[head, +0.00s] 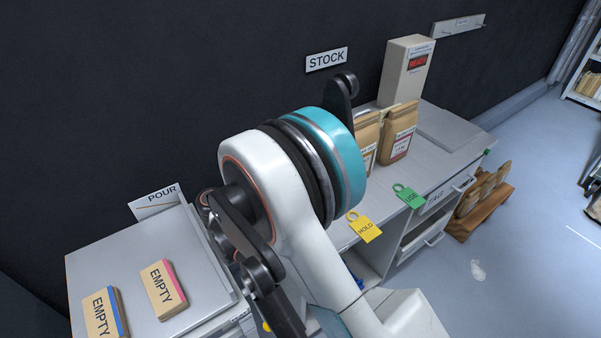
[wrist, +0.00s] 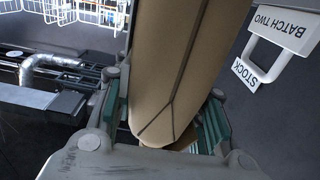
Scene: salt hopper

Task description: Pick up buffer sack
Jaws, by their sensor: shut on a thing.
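In the wrist view, my gripper (wrist: 165,118) is shut on a tan paper sack (wrist: 178,65), with teal pads on both sides of it. The sack's folded end points toward the camera, and no label shows on it there, so I cannot read whether it is the buffer sack. In the head view my arm covers the middle, and I cannot make out the held sack. Two labelled tan sacks stand upright on the stock bench, one partly behind my arm (head: 367,142) and one clear of it (head: 398,134).
A box with a red display (head: 406,68) stands behind the sacks. Yellow HOLD (head: 364,228) and green USE (head: 411,196) tags hang at the bench front. Two flat EMPTY sacks (head: 163,289) lie on the left bench (head: 120,248). More sacks sit on a floor pallet (head: 470,226). Open floor lies right.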

